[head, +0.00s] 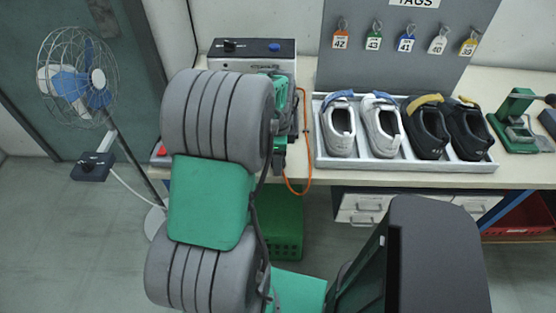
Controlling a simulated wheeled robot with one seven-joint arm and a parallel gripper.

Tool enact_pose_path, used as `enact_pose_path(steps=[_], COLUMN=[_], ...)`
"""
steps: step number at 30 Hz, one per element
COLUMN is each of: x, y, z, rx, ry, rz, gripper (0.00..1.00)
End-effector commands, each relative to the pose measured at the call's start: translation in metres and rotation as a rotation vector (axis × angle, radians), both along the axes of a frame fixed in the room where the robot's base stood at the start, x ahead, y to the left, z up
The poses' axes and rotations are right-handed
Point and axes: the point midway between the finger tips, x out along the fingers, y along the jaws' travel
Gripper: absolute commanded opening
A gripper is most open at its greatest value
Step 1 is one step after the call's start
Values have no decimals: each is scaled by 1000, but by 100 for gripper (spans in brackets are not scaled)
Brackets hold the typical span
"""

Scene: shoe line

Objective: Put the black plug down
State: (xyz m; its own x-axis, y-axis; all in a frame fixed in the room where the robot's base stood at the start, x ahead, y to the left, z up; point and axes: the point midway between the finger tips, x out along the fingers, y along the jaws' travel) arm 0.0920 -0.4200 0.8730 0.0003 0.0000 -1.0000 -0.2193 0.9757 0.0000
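I cannot make out the black plug; my own arm covers part of the table. My gripper is hidden behind the large grey and green links of my arm. Some green and grey parts show just right of the upper link, and I cannot tell if they are my wrist or a device on the table. An orange cord (308,158) runs beside them and hangs in a loop over the front edge. Behind stands a grey box (252,66) with a black knob (229,46) and a blue button (274,47) on top.
A white tray (404,165) holds white shoes and black shoes below a tag board (397,52). A green press (516,118) stands at right. A fan (78,78) stands on the floor at left. A green crate (281,222) is under the table.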

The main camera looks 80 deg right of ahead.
Motion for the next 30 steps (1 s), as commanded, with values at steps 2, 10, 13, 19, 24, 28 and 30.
enact_pose_path(steps=[2, 10, 13, 19, 24, 28, 30], x=[0, 0, 0, 0, 0, 3, 19], y=[0, -1, -2, -1, 0, 1, 5], z=[0, 22, 47, 97, 120, 125, 126], rx=[0, -4, -6, -4, 0, -1, -8], ry=[0, 0, 0, 0, 0, 0, -1], rz=[0, 0, 0, 0, 0, 12, 85], gripper=[62, 62, 62, 62, 62, 62, 62])
